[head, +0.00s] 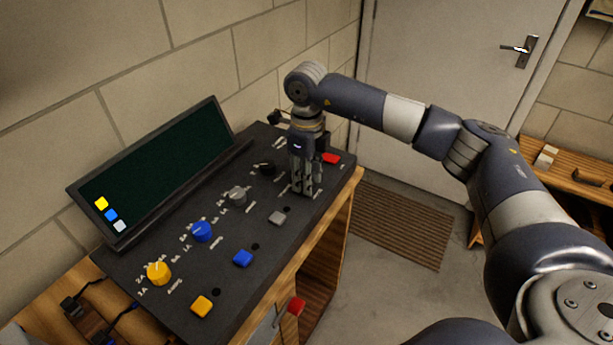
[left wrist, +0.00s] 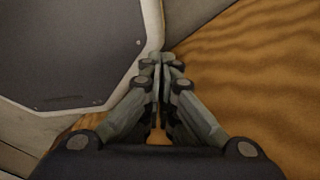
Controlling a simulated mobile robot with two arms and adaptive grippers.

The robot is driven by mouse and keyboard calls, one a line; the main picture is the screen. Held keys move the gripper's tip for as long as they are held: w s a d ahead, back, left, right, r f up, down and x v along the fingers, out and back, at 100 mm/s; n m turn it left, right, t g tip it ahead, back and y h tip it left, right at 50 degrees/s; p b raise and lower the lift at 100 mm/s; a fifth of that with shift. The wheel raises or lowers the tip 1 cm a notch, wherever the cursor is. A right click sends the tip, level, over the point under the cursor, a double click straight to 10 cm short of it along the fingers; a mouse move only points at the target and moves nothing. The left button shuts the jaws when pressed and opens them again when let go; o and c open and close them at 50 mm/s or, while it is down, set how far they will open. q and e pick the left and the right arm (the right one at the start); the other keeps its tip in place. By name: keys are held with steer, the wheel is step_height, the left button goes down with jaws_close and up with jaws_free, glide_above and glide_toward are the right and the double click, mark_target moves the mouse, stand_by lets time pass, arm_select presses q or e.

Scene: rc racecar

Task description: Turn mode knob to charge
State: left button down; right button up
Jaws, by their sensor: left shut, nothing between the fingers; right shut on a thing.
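The dark control panel (head: 180,285) lies on a wooden cabinet. My right gripper (head: 302,191) points down at the panel's right part and is shut on the mode knob, which its fingers hide, so the knob's setting cannot be read. A black knob (head: 267,168), a grey knob (head: 238,196), a blue knob (head: 202,232) and a yellow knob (head: 158,272) stand in a row left of the gripper. My left gripper (left wrist: 160,62) is shut and empty in the left wrist view, above a wooden surface; the head view does not show it.
A dark screen (head: 165,170) with yellow, blue and white squares stands behind the knobs. A red button (head: 331,158) is just right of my right gripper. Grey (head: 277,218), blue (head: 242,258) and yellow (head: 201,306) buttons line the front. A brick wall is behind.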

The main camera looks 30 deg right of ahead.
steer(key=o, duration=1.1)
steer(key=shift+r, duration=0.1)
step_height(320, 180, up, 12)
steer(key=shift+f, duration=0.1)
